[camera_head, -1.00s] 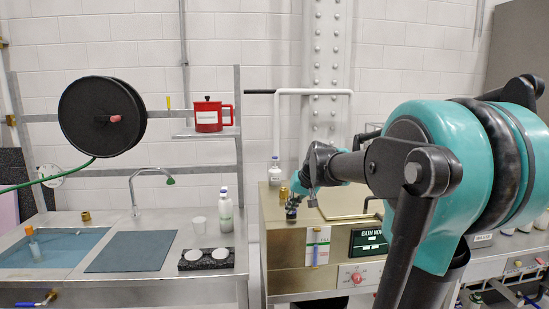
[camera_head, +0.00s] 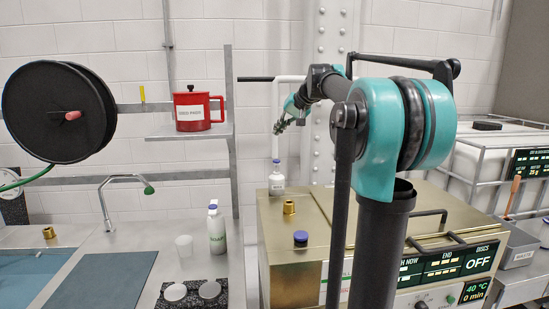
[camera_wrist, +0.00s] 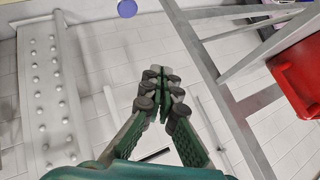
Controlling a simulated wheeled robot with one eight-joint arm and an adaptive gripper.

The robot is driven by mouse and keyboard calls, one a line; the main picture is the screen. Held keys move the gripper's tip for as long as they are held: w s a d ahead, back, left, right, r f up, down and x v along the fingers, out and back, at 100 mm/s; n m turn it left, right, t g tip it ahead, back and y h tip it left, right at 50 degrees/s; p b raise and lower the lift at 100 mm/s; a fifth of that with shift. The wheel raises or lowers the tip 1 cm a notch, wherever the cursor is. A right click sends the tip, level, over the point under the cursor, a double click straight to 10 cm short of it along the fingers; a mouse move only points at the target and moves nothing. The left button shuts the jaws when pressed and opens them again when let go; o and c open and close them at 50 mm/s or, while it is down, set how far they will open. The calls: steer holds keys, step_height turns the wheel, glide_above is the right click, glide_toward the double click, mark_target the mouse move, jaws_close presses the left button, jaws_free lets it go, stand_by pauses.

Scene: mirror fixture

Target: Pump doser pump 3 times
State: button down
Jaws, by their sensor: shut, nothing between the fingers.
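I cannot tell for certain which thing is the doser pump. A round blue-topped piece (camera_head: 301,238) stands on the front of the brass-coloured bath top. A white bottle with a blue cap (camera_head: 277,180) stands upright at its back left. A taller white bottle (camera_head: 217,230) stands on the sink counter. My gripper (camera_head: 279,128) is raised in front of the wall, above the bath top and apart from these things. In the wrist view my gripper's (camera_wrist: 156,92) fingers are shut with nothing between them. A round blue top (camera_wrist: 127,8) shows at that view's top edge.
A red mug (camera_head: 198,108) stands on a shelf left of my gripper. A brass fitting (camera_head: 289,207) and black handles stand on the bath (camera_head: 270,265). A white pipe (camera_head: 276,120) runs behind my gripper. A black reel (camera_head: 45,112) hangs at far left.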

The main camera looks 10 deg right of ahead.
mark_target(278, 161)
steer(key=shift+w+r, duration=0.2)
steer(key=shift+w, duration=0.05)
steer(key=shift+f, duration=0.1)
steer(key=shift+f, duration=4.35)
steer(key=shift+f, duration=0.2)
steer(key=shift+f, duration=0.2)
steer(key=shift+f, duration=0.95)
steer(key=shift+r, duration=1.35)
